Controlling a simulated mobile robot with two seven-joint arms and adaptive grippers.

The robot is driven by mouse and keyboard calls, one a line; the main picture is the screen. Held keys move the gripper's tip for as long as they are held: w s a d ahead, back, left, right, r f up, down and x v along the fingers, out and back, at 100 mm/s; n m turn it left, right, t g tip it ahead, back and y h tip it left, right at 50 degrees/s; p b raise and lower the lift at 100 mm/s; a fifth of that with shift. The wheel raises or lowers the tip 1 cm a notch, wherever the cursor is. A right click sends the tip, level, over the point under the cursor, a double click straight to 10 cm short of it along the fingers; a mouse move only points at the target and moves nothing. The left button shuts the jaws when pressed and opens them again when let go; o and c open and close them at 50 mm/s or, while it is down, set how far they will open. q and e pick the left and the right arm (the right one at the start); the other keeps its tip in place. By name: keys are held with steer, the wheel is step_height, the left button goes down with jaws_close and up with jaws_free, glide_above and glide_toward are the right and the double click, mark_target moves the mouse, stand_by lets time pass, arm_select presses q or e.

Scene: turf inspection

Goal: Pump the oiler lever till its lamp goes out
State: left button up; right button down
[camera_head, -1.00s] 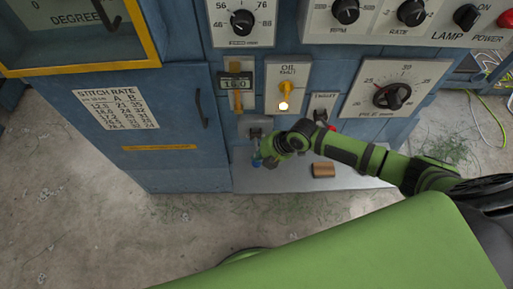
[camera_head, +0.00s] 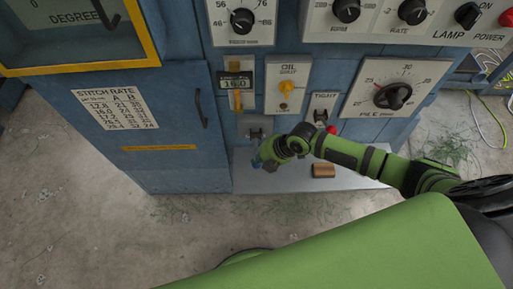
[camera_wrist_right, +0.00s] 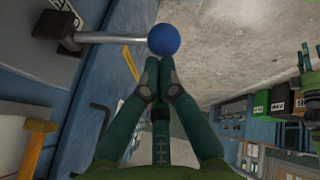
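The lever (camera_wrist_right: 112,38) is a metal rod with a blue ball knob (camera_wrist_right: 163,39), coming out of a dark bracket. The bracket (camera_head: 255,133) shows low on the blue cabinet in the head view, left of my right arm. My right gripper (camera_wrist_right: 158,64) has its fingers together, with the tips right at the knob's underside and not around it. In the head view the right gripper (camera_head: 264,158) is small and partly hides the knob. The oil panel (camera_head: 288,72) has a yellow piece (camera_head: 286,86) and a lamp (camera_head: 284,105) below it, which looks unlit. My left gripper is out of view.
A grey ledge (camera_head: 290,182) below the panels carries a brown block (camera_head: 323,170). A red knob (camera_head: 332,130) and a small switch panel (camera_head: 323,106) lie right of the lever. A dial panel (camera_head: 395,88) is farther right. The floor in front is open.

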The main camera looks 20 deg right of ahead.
steer(key=shift+s, duration=0.1)
stand_by(0.3)
steer(key=w+r+p, duration=0.3)
steer(key=r, duration=0.3)
steer(key=shift+w+d+r, duration=0.15)
steer(key=shift+d+r, duration=0.2)
steer(key=shift+d, duration=0.1)
stand_by(0.4)
steer(key=shift+r, duration=0.1)
steer(key=r+p, duration=0.1)
steer(key=w+r, duration=0.1)
steer(key=r, duration=0.1)
steer(key=w+r+p, duration=0.1)
steer(key=shift+d+r+p, duration=0.15)
steer(key=shift+d+p, duration=0.15)
stand_by(0.9)
